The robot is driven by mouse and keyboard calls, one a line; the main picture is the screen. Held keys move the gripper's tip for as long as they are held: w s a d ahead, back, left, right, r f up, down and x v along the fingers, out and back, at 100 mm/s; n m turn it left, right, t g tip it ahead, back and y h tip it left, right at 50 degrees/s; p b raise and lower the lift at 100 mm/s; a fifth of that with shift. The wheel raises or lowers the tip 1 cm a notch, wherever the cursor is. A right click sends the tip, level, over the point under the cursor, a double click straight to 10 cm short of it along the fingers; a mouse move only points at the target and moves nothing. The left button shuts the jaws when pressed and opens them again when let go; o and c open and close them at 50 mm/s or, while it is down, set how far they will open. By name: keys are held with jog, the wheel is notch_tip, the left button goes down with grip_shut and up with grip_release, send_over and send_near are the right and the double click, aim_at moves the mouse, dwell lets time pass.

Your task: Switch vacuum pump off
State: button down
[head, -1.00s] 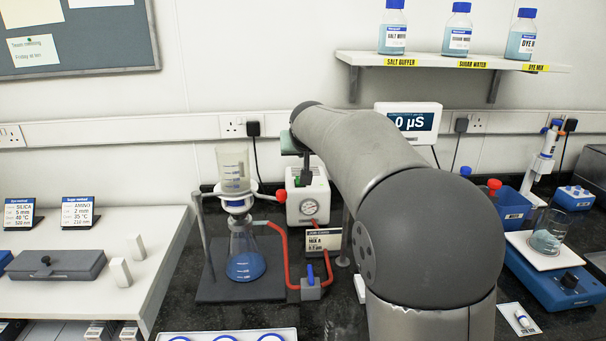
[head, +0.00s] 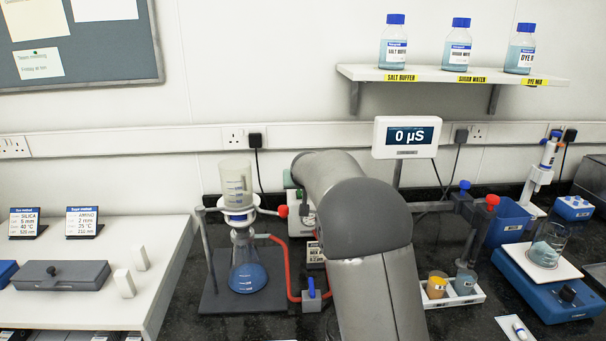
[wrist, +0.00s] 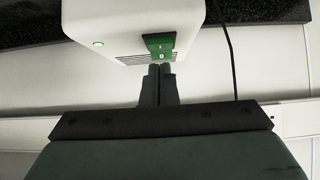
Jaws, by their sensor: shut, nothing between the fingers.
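The vacuum pump (head: 300,224) is a white box at the back of the dark bench, mostly hidden behind my arm in the head view. In the wrist view its white casing (wrist: 125,22) fills the top, with a lit green indicator (wrist: 98,44) and a green rocker switch (wrist: 160,46). My gripper (wrist: 160,67) is shut and empty, its fingertips right at the edge of the switch. I cannot tell whether they touch it.
A filter flask (head: 247,272) with blue liquid stands left of the pump, joined by a red hose (head: 284,262) to a blue-handled valve (head: 311,295). A conductivity display (head: 407,137) stands behind my arm. A rack with two cups (head: 452,301) is to the right.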

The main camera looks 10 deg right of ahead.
jog(key=shift+f, duration=0.25)
jog(key=shift+w+r+g+p, duration=0.15)
jog(key=shift+g+p, duration=0.25)
jog(key=shift+p, duration=0.75)
jog(key=shift+f+b, duration=0.4)
jog(key=shift+r, duration=0.1)
jog(key=shift+w+r, duration=0.1)
jog(key=shift+w, duration=0.05)
jog(key=shift+w+d+r+p, duration=0.1)
jog(key=shift+w+r+p, duration=0.05)
jog(key=shift+w+p, duration=0.4)
